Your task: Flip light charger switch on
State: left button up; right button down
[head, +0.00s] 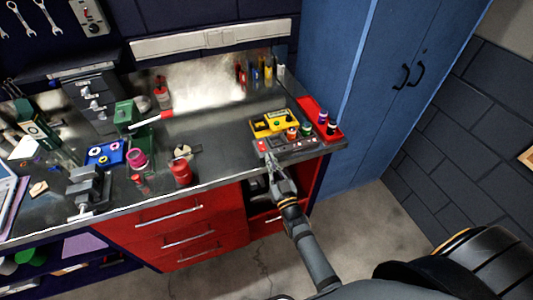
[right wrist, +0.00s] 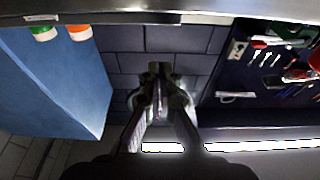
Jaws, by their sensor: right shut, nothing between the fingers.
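A grey box with a red patch on its left end (head: 287,146) sits at the front edge of the bench, toward the right; it looks like the light charger. Its switch is too small to make out. My right gripper (head: 271,163) is shut and empty at the left front of this box, close to the bench edge. I cannot tell whether it touches the box. In the right wrist view the closed fingertips (right wrist: 160,72) show in the middle, with nothing between them. My left gripper is not in view.
A yellow case (head: 262,129) stands behind the grey box, with small orange- and green-topped pots near it. A red tray (head: 306,104) with small bottles lies to the right. A red can (head: 181,174) stands left. A blue cabinet (head: 375,95) borders the bench. The bench middle is clear.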

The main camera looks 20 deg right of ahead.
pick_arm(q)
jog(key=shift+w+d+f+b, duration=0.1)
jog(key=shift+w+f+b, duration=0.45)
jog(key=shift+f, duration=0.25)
pick_arm(e)
jog(key=s+f, duration=0.2)
jog(key=s, duration=0.1)
jog(key=shift+s+d+f, duration=0.2)
jog(key=shift+s+f, duration=0.1)
jog(key=shift+f, duration=0.05)
jog(key=s+d+f+g, duration=0.1)
jog(key=s+f+g, duration=0.25)
jog(key=f, duration=0.65)
jog(key=s+d+f+g, duration=0.1)
jog(key=s+f+g, duration=0.3)
jog(key=f, duration=0.7)
jog(key=s+d+f+g, duration=0.1)
jog(key=s+f+g, duration=0.3)
jog(key=f, duration=0.6)
jog(key=s+d+f+g, duration=0.2)
jog(key=s+f, duration=0.2)
jog(key=s, duration=0.5)
jog(key=s+d+f+g+h, duration=0.1)
jog(key=s+d+f+g, duration=0.1)
jog(key=s+f, duration=0.3)
jog(key=s+d+f+g, duration=0.3)
jog(key=s+f+g, duration=0.1)
jog(key=s, duration=0.9)
jog(key=shift+f+h, duration=0.3)
jog(key=shift+f, duration=0.35)
